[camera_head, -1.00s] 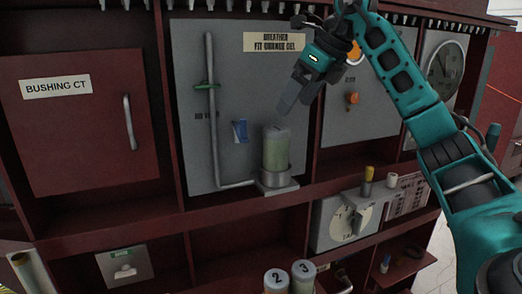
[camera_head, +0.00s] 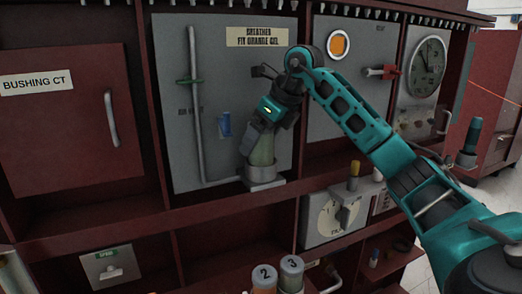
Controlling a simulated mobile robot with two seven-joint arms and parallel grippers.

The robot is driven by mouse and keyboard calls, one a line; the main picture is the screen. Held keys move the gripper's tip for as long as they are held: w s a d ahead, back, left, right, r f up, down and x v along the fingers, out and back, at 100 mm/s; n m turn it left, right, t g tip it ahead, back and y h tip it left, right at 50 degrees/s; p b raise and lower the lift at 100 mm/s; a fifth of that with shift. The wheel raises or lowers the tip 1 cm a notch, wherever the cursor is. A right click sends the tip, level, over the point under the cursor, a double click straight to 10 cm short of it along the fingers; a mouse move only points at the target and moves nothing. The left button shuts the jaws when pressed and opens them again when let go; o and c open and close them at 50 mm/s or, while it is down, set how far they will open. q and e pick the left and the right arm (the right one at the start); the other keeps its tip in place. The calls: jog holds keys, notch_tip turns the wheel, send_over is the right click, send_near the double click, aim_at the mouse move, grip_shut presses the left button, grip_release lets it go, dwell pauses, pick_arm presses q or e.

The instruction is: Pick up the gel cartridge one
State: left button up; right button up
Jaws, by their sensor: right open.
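A greenish translucent cartridge (camera_head: 263,151) stands upright in a grey holder (camera_head: 264,179) on the breather panel. No number shows on it, so I cannot tell whether it is cartridge one. My right gripper (camera_head: 251,143) is open and points down at the upper part of this cartridge, hiding its top. I cannot tell whether the fingers touch it or are on both sides of it. Two more cartridges, marked 2 (camera_head: 264,275) and 3 (camera_head: 291,268), stand at the bottom edge. My left gripper is not in view.
A grey vertical pipe (camera_head: 196,110) with a green handle runs left of the cartridge. A blue lever (camera_head: 225,124) is close to the gripper. A dial box (camera_head: 327,219) sits below right. A red cabinet (camera_head: 62,115) labelled BUSHING CT is at left.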

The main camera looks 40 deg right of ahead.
jog(key=c, duration=1.2)
jog(key=shift+r, duration=0.1)
jog(key=shift+c, duration=0.2)
jog(key=shift+r, duration=0.1)
